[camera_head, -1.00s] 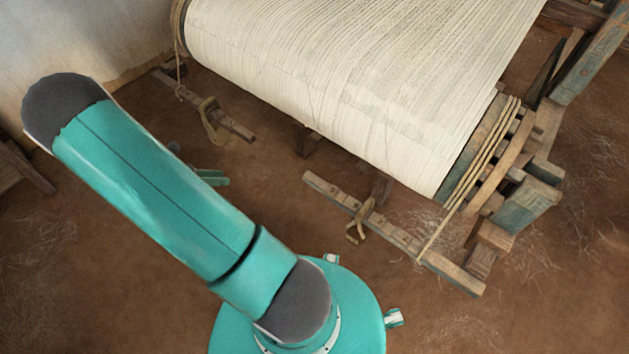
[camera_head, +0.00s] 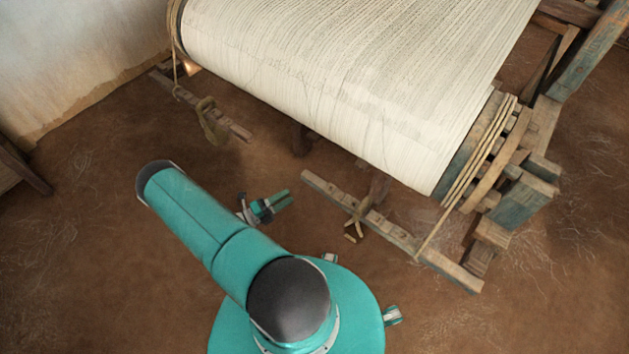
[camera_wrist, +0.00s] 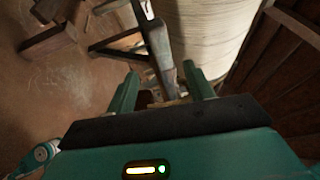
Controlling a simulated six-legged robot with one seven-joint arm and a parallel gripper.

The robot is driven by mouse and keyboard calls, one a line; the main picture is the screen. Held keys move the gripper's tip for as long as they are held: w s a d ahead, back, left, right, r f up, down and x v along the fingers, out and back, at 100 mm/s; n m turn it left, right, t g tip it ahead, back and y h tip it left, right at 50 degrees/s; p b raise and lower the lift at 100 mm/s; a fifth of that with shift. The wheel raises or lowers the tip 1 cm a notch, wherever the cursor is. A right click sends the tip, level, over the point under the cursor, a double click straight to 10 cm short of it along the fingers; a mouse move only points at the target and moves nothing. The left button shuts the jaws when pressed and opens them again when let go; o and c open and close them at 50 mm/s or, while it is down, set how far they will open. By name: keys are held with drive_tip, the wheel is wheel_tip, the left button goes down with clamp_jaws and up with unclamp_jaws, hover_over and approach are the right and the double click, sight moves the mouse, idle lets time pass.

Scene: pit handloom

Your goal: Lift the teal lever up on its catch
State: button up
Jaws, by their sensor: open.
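No contact is visible. In the head view I cannot pick out the lever or its catch for certain.
The loom's cloth roll (camera_head: 340,85) fills the upper middle. The notched floor beam (camera_head: 395,232), with a rope tie, lies below it. Blue-worn posts (camera_head: 522,203) stand at the right. Another beam (camera_head: 215,115) lies at the upper left. The earth floor at left is open.

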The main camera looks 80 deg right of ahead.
sight(315, 181)
drive_tip(key=x, duration=1.2)
drive_tip(key=shift+r, duration=0.1)
